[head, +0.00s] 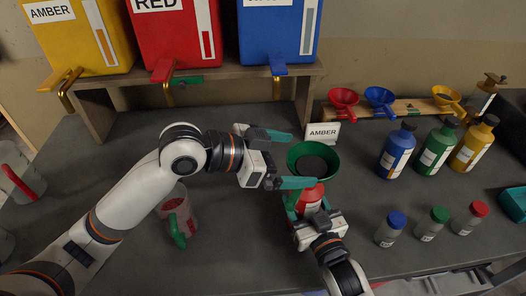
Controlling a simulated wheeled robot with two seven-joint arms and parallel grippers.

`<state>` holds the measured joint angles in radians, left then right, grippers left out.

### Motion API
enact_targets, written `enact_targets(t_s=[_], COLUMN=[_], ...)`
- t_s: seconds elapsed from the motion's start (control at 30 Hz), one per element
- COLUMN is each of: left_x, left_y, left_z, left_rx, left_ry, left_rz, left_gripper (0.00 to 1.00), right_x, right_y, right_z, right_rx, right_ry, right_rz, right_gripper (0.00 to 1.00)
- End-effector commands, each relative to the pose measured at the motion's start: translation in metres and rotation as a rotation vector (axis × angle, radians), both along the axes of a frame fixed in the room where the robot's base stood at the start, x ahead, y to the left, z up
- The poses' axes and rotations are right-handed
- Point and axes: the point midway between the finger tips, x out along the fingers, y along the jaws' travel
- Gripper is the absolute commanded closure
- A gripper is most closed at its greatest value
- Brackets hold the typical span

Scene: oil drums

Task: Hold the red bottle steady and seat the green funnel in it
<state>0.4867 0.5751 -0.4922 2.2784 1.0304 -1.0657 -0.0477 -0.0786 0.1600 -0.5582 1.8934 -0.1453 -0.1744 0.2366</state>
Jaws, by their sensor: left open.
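The green funnel (298,152) is upright, wide mouth up, directly above and behind the red bottle (309,195) in the picture. Its spout and the bottle's neck are hidden, so I cannot tell how deep it sits. My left gripper (304,160) is open, its teal fingers spread on either side of the funnel's near-left rim. My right gripper (309,203) comes from below, with its fingers on either side of the red bottle, apparently gripping it. The bottle stands on the dark bench.
Red (343,98), blue (380,97) and yellow (446,95) funnels sit in a wooden rack behind. Blue (396,152), green (435,147) and yellow (474,146) bottles stand right. An AMBER sign (322,134) stands behind the funnel. A clear jug (178,212) stands under my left arm.

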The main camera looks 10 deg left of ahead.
Motion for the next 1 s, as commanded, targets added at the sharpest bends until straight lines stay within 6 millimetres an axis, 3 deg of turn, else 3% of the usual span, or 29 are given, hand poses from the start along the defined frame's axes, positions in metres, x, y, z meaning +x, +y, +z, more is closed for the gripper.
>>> enact_targets(t_s=[0.43,0.6,1.0], left_x=[-0.041,-0.047,-0.048], left_y=[0.072,0.081,0.082], left_z=[0.032,0.038,0.039], left_rx=[0.004,0.002,0.001], left_ry=[0.002,0.000,0.000], left_rz=[0.003,0.000,-0.001], left_gripper=[0.00,0.00,0.00], right_x=[0.000,0.000,0.000], right_y=[0.000,0.000,0.000], right_z=[0.000,0.000,0.000], right_rx=[0.000,0.000,0.000], right_ry=[0.000,0.000,0.000], right_rz=[0.000,0.000,0.000], right_gripper=[0.63,0.63,0.63])
